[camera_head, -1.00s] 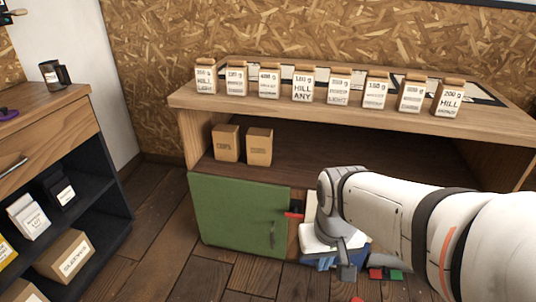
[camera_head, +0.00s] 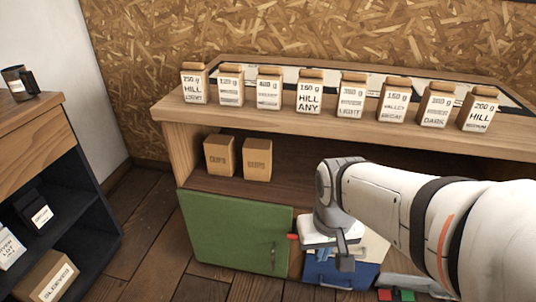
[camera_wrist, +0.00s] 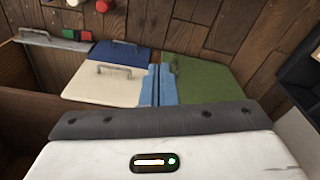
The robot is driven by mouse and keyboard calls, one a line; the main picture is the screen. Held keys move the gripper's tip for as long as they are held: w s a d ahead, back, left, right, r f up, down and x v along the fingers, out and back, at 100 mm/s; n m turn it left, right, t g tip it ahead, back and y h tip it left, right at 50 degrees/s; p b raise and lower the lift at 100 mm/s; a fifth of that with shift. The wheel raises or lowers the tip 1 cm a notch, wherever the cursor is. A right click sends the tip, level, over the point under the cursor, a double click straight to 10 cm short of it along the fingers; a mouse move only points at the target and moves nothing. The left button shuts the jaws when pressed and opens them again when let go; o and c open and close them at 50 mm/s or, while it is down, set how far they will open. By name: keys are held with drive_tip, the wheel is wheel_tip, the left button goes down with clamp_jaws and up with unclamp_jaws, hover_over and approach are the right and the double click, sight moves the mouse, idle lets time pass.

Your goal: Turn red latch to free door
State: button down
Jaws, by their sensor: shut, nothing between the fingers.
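The green door (camera_head: 235,232) with its dark handle stands at the lower left of the wooden counter unit in the head view. It is also in the wrist view (camera_wrist: 205,80). The red latch (camera_head: 293,237) shows as a small red piece at the door's upper right edge; the rest of it seems hidden behind my gripper. My gripper (camera_head: 345,262) points down just right of the latch, in front of the blue panel. It is shut and empty. I cannot tell whether it touches anything.
A blue panel (camera_head: 340,274) and a cream panel (camera_head: 376,246) are close beside my gripper. Several labelled bags stand on the counter top (camera_head: 240,116). Two cardboard boxes (camera_head: 257,160) sit on the shelf below. A dark shelf unit (camera_head: 80,190) stands left, with open floor between.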

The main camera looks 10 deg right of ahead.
drive_tip(key=shift+w, duration=0.1)
drive_tip(key=w+a+f+m+t+p, duration=0.1)
drive_tip(key=w+a+f+t, duration=0.1)
drive_tip(key=w+f, duration=0.6)
drive_tip(key=w+a+f+m+t+p, duration=0.1)
drive_tip(key=w+a+f+t+p, duration=0.15)
drive_tip(key=w, duration=0.95)
drive_tip(key=w+d+f+m+h, duration=0.1)
drive_tip(key=w+d+f+h, duration=0.1)
drive_tip(key=f, duration=0.5)
drive_tip(key=shift+w+d+f+m+t, duration=0.25)
drive_tip(key=shift+w+d+m+t, duration=0.15)
drive_tip(key=shift+w, duration=0.6)
